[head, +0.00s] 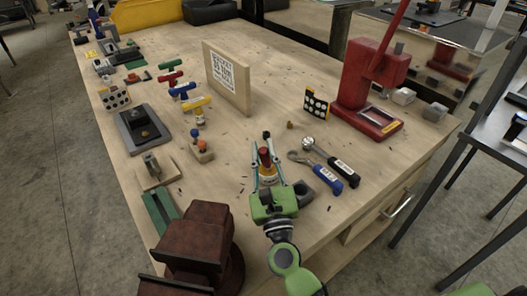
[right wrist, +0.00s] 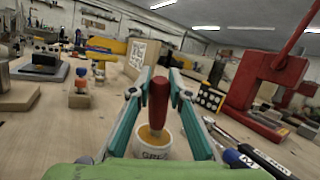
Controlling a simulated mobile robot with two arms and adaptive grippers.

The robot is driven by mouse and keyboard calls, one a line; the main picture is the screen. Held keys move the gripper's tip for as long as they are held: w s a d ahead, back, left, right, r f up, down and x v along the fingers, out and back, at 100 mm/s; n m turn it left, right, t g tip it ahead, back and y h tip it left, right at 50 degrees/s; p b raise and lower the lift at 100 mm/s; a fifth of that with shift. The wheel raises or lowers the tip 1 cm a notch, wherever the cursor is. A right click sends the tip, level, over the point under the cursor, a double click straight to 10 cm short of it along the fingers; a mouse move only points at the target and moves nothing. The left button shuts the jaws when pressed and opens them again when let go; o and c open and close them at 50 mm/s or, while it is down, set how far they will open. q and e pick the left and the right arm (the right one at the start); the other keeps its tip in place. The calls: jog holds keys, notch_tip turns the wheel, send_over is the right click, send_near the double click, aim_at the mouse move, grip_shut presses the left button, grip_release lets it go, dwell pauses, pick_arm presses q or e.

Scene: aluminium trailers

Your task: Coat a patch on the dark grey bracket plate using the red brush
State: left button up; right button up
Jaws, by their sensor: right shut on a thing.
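The red brush (right wrist: 157,102) stands upright with its bristle end down in a white pot (right wrist: 152,148) of orange-yellow contents. My right gripper (head: 266,150) is shut on the brush's red handle, with a finger on either side in the right wrist view (right wrist: 158,85). The bristles are hidden in the pot. A dark grey plate (head: 128,122) with a black block on it lies left of the gripper in the head view; it looks like the bracket plate. It also shows at the left of the right wrist view (right wrist: 35,70). My left gripper is not in view.
A dark red vise (head: 195,245) is at the near left. An upright wooden board (head: 228,80) stands behind.

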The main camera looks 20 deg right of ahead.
jog(key=shift+f, duration=0.2)
jog(key=shift+r+p, duration=3.15)
jog(key=shift+r, duration=0.45)
